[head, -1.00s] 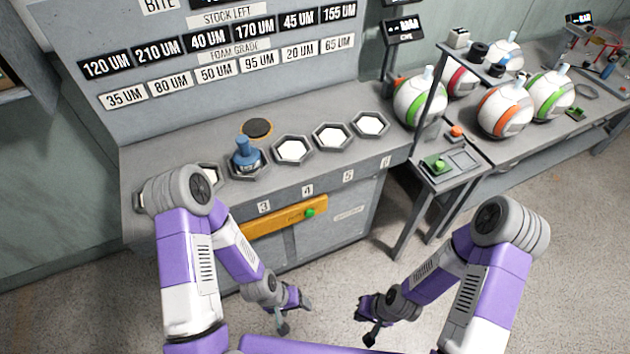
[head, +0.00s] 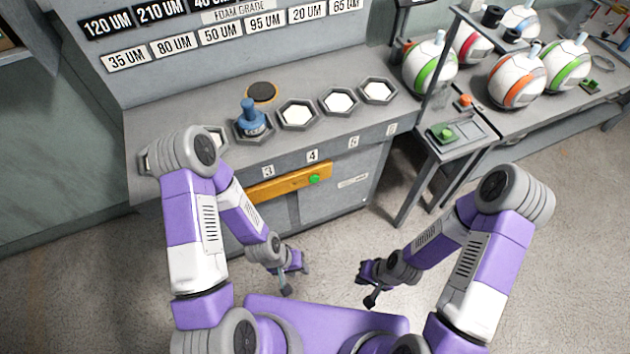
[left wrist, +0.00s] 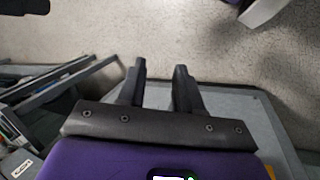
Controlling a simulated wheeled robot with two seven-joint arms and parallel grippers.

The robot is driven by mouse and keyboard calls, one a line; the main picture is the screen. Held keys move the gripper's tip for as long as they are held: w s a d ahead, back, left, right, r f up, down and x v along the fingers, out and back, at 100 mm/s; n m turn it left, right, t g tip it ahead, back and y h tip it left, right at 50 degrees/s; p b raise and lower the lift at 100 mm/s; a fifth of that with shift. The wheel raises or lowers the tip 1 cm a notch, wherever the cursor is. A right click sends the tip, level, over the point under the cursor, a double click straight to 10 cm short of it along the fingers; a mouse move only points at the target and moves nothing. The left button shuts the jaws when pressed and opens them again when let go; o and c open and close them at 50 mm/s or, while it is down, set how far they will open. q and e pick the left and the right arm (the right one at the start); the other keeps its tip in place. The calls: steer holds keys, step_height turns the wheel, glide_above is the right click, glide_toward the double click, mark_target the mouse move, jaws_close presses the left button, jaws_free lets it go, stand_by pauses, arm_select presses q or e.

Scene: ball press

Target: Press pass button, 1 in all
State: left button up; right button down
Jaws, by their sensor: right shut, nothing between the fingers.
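A green button (head: 445,133) sits on a small side stand (head: 432,155) right of the press bench. An orange button (head: 465,101) is behind it. Another green button (head: 314,179) is on the yellow bar on the bench front. I cannot read a pass label on any of them. My left gripper (head: 296,277) is open and empty, low in front of the bench; its two fingers show apart in the left wrist view (left wrist: 160,82). My right gripper (head: 364,290) is shut and empty, low over the floor, well short of the side stand.
White balls with coloured bands (head: 517,83) stand on the table at the right. A dark post (head: 437,75) rises by the stand. Floor between is clear.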

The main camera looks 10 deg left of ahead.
arm_select(q)
jaws_close()
stand_by(1.3)
